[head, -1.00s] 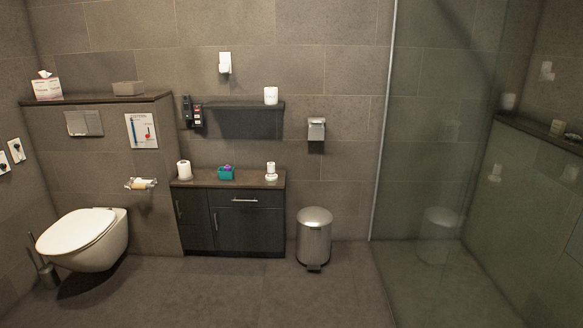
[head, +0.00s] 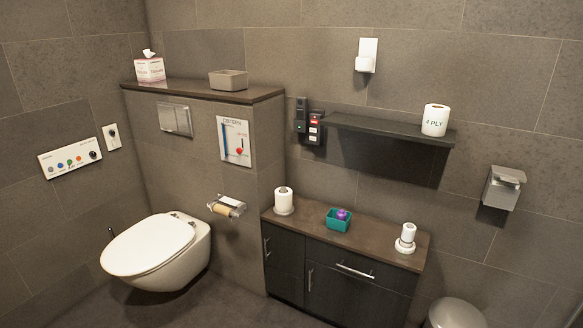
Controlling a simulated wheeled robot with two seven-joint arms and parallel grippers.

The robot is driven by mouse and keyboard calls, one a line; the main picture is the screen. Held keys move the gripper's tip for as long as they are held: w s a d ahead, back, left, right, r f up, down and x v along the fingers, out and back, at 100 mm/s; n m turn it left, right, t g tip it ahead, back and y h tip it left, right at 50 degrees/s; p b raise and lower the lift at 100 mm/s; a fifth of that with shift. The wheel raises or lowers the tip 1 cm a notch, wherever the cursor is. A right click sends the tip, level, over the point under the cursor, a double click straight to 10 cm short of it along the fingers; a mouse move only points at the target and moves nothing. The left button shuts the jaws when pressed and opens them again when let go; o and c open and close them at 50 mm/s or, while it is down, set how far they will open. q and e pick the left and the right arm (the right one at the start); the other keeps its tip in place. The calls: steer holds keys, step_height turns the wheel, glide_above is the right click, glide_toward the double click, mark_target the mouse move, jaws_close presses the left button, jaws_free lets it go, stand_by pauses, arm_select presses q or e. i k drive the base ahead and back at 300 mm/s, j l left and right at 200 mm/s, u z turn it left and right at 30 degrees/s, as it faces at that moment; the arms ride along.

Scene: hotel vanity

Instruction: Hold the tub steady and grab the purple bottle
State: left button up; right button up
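A small teal tub (head: 338,225) stands on the brown top of the dark vanity cabinet (head: 345,238), near its middle. A purple bottle (head: 343,214) sits in the tub, with only its upper part showing above the rim. Neither of my grippers shows in the head view.
A toilet roll on a holder (head: 284,200) stands left of the tub, and another white roll on a stand (head: 406,238) stands right of it. A dark shelf (head: 385,129) juts from the wall above. A toilet (head: 155,252) is at left, a metal bin (head: 456,313) at lower right.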

mark_target(341, 215)
steer(key=i+j, duration=0.15)
steer(key=i, duration=0.7)
steer(key=i+j+u, duration=0.1)
steer(key=i, duration=0.7)
